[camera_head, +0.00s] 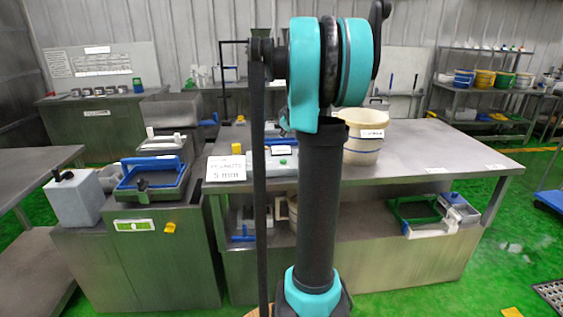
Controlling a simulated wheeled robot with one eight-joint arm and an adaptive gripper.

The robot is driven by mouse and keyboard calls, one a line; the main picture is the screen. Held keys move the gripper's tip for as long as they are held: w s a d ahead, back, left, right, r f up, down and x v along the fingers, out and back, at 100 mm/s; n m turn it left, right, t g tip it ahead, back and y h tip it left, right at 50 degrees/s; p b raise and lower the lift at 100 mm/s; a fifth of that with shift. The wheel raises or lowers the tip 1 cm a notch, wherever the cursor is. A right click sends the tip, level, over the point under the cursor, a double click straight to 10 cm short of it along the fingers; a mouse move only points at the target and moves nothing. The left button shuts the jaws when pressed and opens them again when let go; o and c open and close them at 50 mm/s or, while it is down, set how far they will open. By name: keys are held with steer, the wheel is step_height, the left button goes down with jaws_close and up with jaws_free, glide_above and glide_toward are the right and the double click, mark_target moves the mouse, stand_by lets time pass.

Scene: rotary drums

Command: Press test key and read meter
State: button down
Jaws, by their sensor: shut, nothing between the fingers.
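A grey box (284,172) lies on the steel table behind my arm. It carries a small green spot (283,161), which may be a key, and a white label (285,151). My arm hides part of this box. I cannot make out a meter face or reading on it. My teal and black arm stands upright in the middle of the picture. My gripper is not in view.
The steel table (440,155) holds a white sign (226,168) reading "5 mm" and a cream bucket (362,150). A cabinet (165,265) at the left bears a blue-handled tray (151,175). Green floor (400,305) is open in front.

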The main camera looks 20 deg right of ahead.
mark_target(284, 161)
steer(key=shift+f, duration=4.4)
steer(key=shift+f, duration=0.1)
steer(key=shift+f, duration=0.3)
steer(key=shift+f, duration=0.5)
steer(key=shift+r, duration=0.9)
steer(key=shift+r, duration=2.55)
